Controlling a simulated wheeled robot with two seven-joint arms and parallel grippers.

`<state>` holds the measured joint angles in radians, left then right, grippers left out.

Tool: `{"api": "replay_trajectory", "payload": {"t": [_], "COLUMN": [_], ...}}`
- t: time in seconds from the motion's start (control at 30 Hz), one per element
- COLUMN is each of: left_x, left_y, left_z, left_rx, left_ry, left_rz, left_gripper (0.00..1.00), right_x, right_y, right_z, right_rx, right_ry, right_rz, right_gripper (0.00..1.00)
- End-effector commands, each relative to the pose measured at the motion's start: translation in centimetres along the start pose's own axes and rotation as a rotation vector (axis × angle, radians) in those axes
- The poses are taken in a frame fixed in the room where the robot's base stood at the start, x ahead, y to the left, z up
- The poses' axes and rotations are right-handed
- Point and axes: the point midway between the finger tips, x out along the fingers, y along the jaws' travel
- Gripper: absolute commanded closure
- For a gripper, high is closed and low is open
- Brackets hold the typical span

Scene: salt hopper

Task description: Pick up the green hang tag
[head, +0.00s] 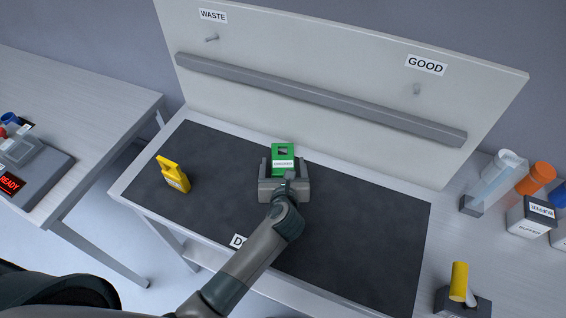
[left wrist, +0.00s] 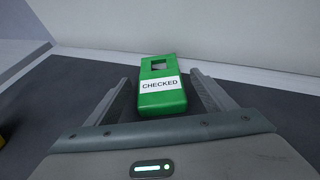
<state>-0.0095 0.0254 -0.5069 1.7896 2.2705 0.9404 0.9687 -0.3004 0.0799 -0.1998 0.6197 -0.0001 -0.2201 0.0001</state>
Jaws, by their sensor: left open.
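The green hang tag (head: 283,153) lies on the dark mat near the middle, with a white label and a square hole at its far end. In the left wrist view the tag (left wrist: 161,102) has a label reading "CHECKED". My left gripper (head: 284,166) is open over the mat, one finger on each side of the tag. In the left wrist view the left gripper (left wrist: 160,92) shows gaps between both fingers and the tag. My right gripper is not in view.
A yellow tag (head: 174,176) is on the mat at the left. A board (head: 330,60) with "WASTE" and "GOOD" pegs and a grey ledge (head: 310,96) rises behind the mat (head: 370,240). Bottles and containers (head: 530,215) stand at the right.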

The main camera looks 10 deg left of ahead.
Motion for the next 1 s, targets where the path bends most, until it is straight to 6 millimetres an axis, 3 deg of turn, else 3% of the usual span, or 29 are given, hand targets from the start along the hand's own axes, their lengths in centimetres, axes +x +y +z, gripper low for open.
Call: {"api": "replay_trajectory", "payload": {"t": [0.2,0.4,0.47,1.0], "left_x": [0.0,0.0,0.0,-0.6], "left_y": [0.0,0.0,0.0,0.1], "left_z": [0.0,0.0,0.0,0.5], "left_rx": [0.000,0.000,0.000,-0.004], "left_ry": [0.000,0.000,0.000,-0.002], "left_rz": [0.000,0.000,0.000,0.001], "left_gripper": [0.23,0.69,0.72,0.72], "right_x": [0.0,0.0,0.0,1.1], "right_y": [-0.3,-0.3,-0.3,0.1], "right_z": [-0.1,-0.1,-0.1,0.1], "right_rx": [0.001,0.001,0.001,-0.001], "right_ry": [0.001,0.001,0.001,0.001], "right_rz": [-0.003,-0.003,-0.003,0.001], "right_gripper": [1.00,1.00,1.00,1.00]}}
